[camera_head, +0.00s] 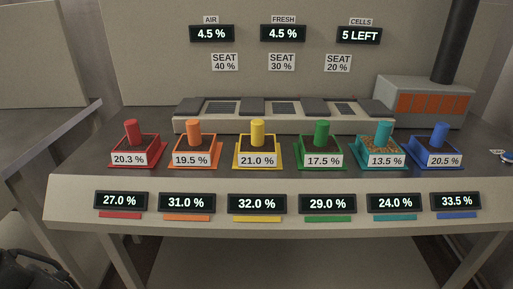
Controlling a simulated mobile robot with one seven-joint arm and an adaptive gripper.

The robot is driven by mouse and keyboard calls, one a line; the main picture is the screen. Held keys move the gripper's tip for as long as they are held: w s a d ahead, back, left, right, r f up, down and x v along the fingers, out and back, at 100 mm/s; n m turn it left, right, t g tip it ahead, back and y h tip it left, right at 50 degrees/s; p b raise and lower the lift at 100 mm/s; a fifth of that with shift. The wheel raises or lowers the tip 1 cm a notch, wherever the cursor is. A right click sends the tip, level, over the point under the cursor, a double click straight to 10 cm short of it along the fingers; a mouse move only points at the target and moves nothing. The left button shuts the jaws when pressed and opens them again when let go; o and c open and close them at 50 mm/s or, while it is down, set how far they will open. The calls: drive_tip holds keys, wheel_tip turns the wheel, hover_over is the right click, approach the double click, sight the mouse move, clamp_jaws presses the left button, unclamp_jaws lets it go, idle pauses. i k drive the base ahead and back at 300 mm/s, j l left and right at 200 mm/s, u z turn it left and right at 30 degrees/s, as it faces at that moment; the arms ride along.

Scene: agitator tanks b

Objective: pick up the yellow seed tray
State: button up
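The yellow seed tray (257,152) sits on the bench top, third from the left in a row of coloured trays. It holds dark soil, has an upright yellow cylindrical handle (257,132) in its middle, and carries a front label reading 21.0 %. A display below it reads 32.0 % above a yellow strip. A dark mechanical part shows at the lower left corner; I cannot make out a gripper there.
An orange tray (193,150) stands to the left and a green tray (321,150) to the right, with gaps between. A red, a teal and a blue tray (437,153) flank them. Behind is a low rack with dark slots (283,125). A heater-like box (425,100) stands back right.

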sight(258, 149)
drive_tip(key=u, duration=0.25)
drive_tip(key=l+u, duration=0.4)
drive_tip(key=k+l+u, duration=0.1)
drive_tip(key=l+u, duration=0.3)
drive_tip(key=l, duration=0.2)
drive_tip(key=k+l, duration=0.1)
drive_tip(key=l, duration=0.25)
drive_tip(key=k+l, duration=0.1)
drive_tip(key=l, duration=0.2)
drive_tip(key=k+l+u, duration=0.1)
drive_tip(key=l, duration=0.25)
drive_tip(key=k+l, duration=0.1)
drive_tip(key=l, duration=0.25)
